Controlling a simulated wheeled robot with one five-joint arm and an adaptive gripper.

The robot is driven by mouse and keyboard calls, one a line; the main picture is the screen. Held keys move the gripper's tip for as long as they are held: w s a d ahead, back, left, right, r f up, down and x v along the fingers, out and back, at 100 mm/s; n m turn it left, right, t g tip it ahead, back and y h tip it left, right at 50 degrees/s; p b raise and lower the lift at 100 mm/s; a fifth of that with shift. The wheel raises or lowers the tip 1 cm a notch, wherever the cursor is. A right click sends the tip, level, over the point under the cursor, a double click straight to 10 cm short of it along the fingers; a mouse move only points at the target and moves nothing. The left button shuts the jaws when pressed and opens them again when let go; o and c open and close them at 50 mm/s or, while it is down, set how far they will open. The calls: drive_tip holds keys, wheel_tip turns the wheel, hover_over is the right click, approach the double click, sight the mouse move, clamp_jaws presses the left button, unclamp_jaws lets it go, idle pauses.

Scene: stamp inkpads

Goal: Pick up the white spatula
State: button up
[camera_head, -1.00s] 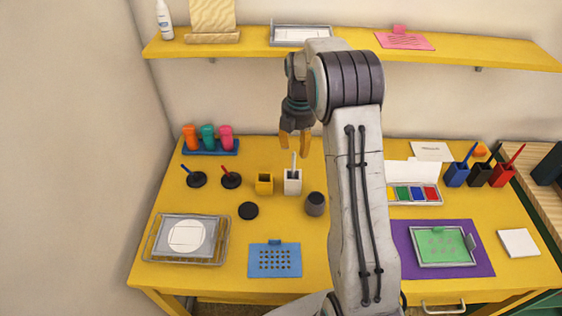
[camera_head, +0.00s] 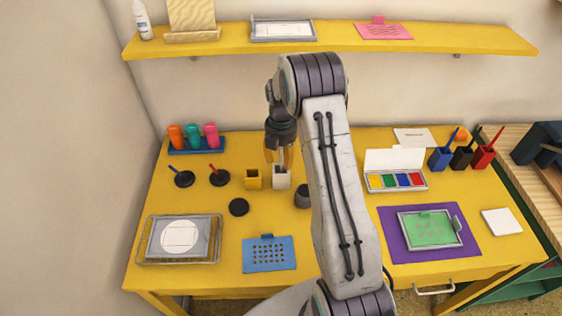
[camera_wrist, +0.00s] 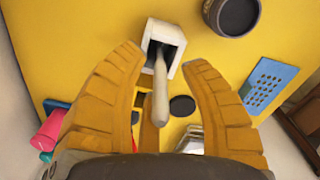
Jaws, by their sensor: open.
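The white spatula (camera_wrist: 159,90) stands in a small white square holder (camera_wrist: 169,38), its pale handle pointing up toward the wrist camera. My gripper (camera_wrist: 172,75) is open, with one yellow finger on each side of the handle and a visible gap to both. In the head view, my gripper (camera_head: 279,155) is just above the white holder (camera_head: 282,179), and its fingers hide most of the spatula. I cannot tell whether either finger touches it.
A yellow holder (camera_head: 253,179) stands close left of the white one, and a dark round cup (camera_head: 302,196) close right. A black disc (camera_head: 239,207) and a blue perforated board (camera_head: 268,253) lie in front. Coloured bottles (camera_head: 194,138) stand at the back left.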

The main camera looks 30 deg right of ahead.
drive_tip(key=shift+c, duration=0.2)
clamp_jaws()
idle(0.3)
